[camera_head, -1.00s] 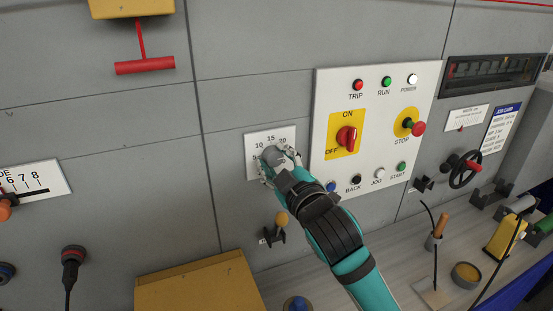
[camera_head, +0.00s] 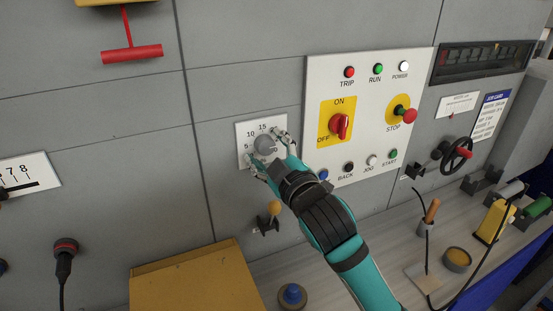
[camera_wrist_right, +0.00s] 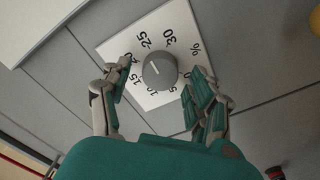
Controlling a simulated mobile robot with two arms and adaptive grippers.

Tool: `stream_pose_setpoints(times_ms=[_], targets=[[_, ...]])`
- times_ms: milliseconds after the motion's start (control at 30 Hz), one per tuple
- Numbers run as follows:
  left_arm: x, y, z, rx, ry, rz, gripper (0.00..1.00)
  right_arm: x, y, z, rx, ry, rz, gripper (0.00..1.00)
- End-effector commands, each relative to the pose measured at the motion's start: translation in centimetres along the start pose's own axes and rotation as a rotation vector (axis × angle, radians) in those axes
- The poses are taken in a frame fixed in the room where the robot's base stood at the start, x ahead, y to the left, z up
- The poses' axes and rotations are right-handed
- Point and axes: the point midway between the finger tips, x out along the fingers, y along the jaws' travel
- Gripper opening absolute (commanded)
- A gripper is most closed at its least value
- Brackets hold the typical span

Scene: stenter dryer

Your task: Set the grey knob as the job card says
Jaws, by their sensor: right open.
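The grey knob (camera_head: 264,143) sits on a white scale plate on the grey wall panel, and it also shows in the right wrist view (camera_wrist_right: 160,71). The plate (camera_wrist_right: 178,24) carries numbers up to 30 and a % sign. A pale line on the knob points to the upper left in the wrist view, roughly between 20 and 25. My right gripper (camera_head: 265,149) is open, with its fingers apart on either side of the knob; they also show in the wrist view (camera_wrist_right: 158,84). The job card (camera_head: 491,115) hangs at the right, its text too small to read. My left gripper is out of view.
A white switch panel (camera_head: 380,85) with a red ON/OFF switch and several buttons is just right of the knob. Below the knob is a small yellow-tipped lever (camera_head: 273,209). A yellow box (camera_head: 190,285) stands lower left. A handwheel (camera_head: 457,154) is at the right.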

Motion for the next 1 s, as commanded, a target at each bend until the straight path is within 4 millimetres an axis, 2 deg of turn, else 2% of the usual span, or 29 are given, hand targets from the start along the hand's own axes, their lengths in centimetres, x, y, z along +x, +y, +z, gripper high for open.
stream_pose_setpoints(times_ms=[167,400,533,700,1000], targets=[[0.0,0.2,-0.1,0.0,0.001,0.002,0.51,-2.8,0.0,0.1,0.0,0.0,0.0,0.61],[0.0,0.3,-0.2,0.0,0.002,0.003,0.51,-7.9,-0.1,0.1,0.0,0.0,0.0,0.61],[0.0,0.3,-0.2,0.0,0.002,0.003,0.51,-10.0,-0.1,0.1,0.0,0.0,-0.001,0.61],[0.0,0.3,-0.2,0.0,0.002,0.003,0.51,-11.4,-0.1,0.1,0.0,-0.001,-0.001,0.61],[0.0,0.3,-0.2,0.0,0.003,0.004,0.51,-11.6,-0.1,0.1,0.001,-0.001,-0.001,0.61]])
